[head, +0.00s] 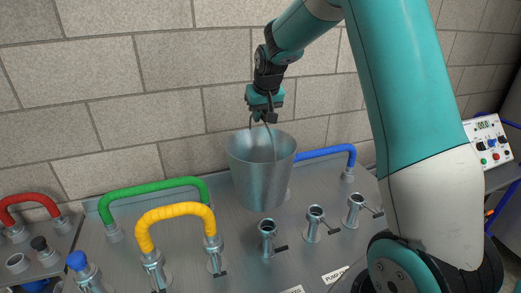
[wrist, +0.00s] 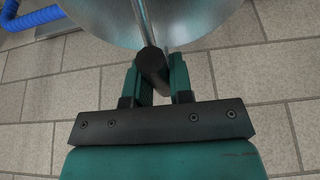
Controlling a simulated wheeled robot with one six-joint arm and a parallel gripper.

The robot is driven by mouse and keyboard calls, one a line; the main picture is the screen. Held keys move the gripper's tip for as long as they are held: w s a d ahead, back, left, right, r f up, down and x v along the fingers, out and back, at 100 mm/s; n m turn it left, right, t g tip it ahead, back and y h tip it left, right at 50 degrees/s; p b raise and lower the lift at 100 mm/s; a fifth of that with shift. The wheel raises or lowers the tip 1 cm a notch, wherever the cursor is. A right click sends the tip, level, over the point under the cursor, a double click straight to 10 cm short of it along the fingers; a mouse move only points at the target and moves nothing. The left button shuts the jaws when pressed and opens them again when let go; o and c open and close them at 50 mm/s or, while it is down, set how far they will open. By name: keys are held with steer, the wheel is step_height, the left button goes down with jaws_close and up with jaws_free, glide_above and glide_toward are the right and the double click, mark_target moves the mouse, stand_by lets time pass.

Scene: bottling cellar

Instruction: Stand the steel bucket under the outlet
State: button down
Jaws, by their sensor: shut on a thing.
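The steel bucket (head: 262,178) hangs roughly upright from its wire handle, above the steel panel near the wall. My gripper (head: 267,118) is shut on the handle, above the bucket's open mouth. In the wrist view, my gripper (wrist: 162,75) has its two green fingers around the dark handle grip (wrist: 152,65), and part of the bucket (wrist: 205,18) shows at the top. The head view shows several short pipe ends with small levers, among them one (head: 267,238) just below the bucket. I cannot tell which one is the outlet.
Coloured hoses arch over the panel (head: 320,250): red (head: 28,201), green (head: 150,186), yellow (head: 176,210) and blue (head: 325,153), the last partly behind the bucket. A control box (head: 488,140) stands at the far right. A block wall (head: 120,70) closes the back.

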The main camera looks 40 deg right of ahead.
step_height(320, 180, down, 11)
steer(key=p, duration=0.2)
steer(key=shift+p, duration=0.35)
steer(key=shift+f, duration=0.15)
steer(key=shift+f, duration=0.15)
steer(key=c, duration=1)
jaws_free()
